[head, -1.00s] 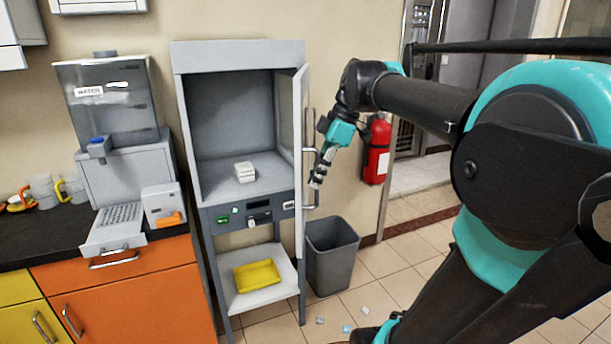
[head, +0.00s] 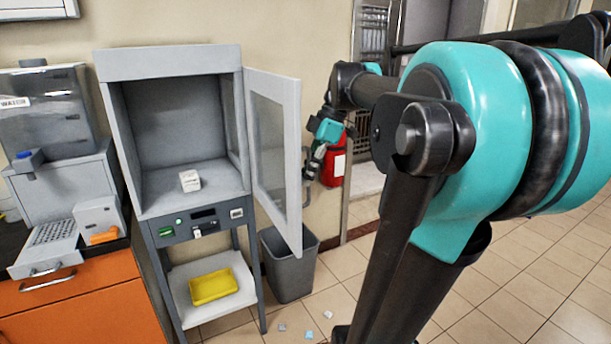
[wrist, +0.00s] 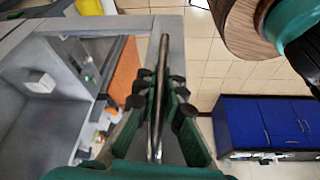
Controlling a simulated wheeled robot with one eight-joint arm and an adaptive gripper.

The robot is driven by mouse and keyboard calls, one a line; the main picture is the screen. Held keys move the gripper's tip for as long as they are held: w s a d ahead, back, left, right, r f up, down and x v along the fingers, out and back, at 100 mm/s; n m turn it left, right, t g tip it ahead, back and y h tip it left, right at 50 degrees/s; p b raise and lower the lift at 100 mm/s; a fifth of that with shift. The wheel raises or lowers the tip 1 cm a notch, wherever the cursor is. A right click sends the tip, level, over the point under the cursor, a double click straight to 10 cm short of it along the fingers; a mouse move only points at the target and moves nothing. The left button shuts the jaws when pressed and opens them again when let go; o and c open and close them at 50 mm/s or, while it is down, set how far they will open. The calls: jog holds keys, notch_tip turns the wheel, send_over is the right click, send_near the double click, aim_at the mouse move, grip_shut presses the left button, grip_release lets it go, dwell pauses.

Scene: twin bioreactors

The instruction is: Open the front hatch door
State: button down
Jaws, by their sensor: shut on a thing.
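The front hatch door (head: 283,155) is a grey frame with a clear pane, hinged at the right side of the grey cabinet (head: 168,62). It stands swung outward, so the cabinet's inside is open to view. My gripper (head: 316,161) is at the door's outer side, partly hidden in the head view. In the wrist view my gripper (wrist: 160,103) has its green fingers closed around the door's metal bar handle (wrist: 163,55). A small white block (head: 190,180) sits on the cabinet floor.
A yellow tray (head: 213,287) lies on the lower shelf. A grey bin (head: 287,268) stands below the door, with small scraps on the floor nearby. A red fire extinguisher (head: 334,163) hangs on the wall behind my gripper. Tiled floor at right is clear.

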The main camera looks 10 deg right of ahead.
jog(key=shift+s, duration=0.1)
jog(key=c, duration=1.6)
grip_release()
jog(key=v, duration=1.2)
jog(key=shift+d, duration=0.1)
